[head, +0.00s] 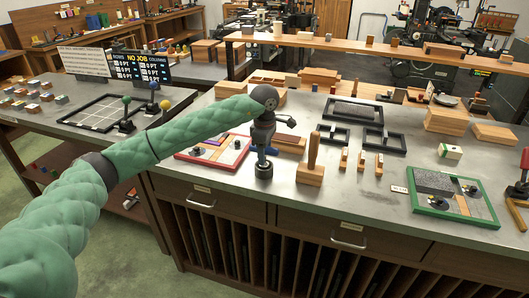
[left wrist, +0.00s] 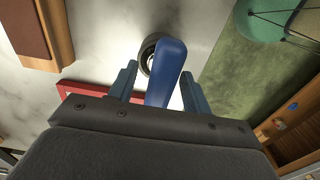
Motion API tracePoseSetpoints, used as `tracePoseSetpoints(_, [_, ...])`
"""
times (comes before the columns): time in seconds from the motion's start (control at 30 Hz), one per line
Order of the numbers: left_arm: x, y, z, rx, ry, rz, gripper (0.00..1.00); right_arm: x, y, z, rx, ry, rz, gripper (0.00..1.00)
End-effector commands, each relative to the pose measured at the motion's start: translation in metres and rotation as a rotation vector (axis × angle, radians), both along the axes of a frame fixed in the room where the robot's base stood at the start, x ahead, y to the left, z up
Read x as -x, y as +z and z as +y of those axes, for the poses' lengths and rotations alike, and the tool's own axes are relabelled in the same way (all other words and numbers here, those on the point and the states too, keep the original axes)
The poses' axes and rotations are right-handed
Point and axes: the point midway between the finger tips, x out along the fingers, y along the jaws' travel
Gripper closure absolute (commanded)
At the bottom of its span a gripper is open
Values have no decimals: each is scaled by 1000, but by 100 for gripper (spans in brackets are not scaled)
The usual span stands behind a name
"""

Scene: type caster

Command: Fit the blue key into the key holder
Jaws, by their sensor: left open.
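The blue key (left wrist: 170,70) stands between the fingers of my open left gripper (left wrist: 159,74) in the left wrist view. Its broad blue end faces the camera, and clear gaps show on both sides. Behind it is a round dark piece with a pale centre, which looks like the key holder (left wrist: 147,52). In the head view my left gripper (head: 263,150) points down just above this small dark cylinder (head: 264,171) on the bench. The key's lower end is hidden, so I cannot tell how deep it sits. My right gripper is not in view.
A red-framed tray (head: 205,160) lies left of the gripper. A wooden block with an upright peg (head: 311,165) stands close on the right. A green-framed tray (head: 430,207) lies further right. The bench's front edge is near the holder.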

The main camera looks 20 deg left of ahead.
Motion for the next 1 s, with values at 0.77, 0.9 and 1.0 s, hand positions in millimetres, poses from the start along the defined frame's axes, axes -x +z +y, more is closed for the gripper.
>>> tracePoseSetpoints(0.77, [-1,77,0,0,0,-1,51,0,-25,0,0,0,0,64])
tracePoseSetpoints(0.9, [0,78,0,0,0,0,51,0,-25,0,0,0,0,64])
tracePoseSetpoints(1.0, [0,78,0,0,0,0,51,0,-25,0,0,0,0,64])
